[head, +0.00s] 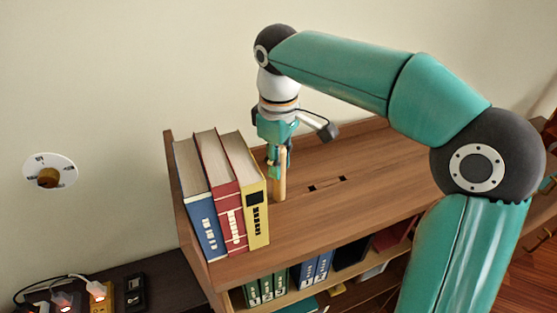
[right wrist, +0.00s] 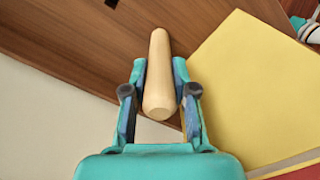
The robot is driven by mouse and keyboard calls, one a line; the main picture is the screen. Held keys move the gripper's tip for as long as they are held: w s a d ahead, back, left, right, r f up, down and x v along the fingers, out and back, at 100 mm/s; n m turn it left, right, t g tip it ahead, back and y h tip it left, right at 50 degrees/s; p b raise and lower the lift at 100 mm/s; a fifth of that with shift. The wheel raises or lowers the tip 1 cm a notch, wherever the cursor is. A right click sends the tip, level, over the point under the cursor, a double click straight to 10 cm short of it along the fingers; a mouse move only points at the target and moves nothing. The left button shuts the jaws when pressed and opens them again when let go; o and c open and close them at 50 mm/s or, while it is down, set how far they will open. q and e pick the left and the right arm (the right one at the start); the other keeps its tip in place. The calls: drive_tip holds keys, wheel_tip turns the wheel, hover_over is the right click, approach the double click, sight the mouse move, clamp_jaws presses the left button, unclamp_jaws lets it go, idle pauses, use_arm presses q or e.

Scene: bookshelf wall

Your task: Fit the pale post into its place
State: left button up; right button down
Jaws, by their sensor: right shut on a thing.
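The pale post (head: 281,186) is a slim wooden peg, held upright over the shelf top beside the yellow book. My right gripper (head: 278,160) points down and is shut on the post. In the right wrist view the post (right wrist: 160,70) lies between the two fingers of the gripper (right wrist: 161,97). Its far end is over the brown board; I cannot tell whether it touches the board or sits in a hole. Two dark square holes (head: 312,187) (head: 342,179) are in the shelf top, right of the post. My left gripper is not in view.
A blue book (head: 203,215), a red book (head: 228,205) and a yellow book (head: 252,205) stand close at left of the post. The shelf top (head: 380,170) is clear to the right. A wall dial (head: 48,172) and plugged cables (head: 65,298) are far left.

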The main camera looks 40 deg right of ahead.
drive_tip(key=shift+f, duration=0.25)
idle(0.5)
drive_tip(key=c, duration=0.8)
unclamp_jaws()
drive_tip(key=shift+c, duration=0.2)
wheel_tip(320, 180, up, 11)
drive_tip(key=shift+r, duration=0.5)
drive_tip(key=shift+f, duration=0.1)
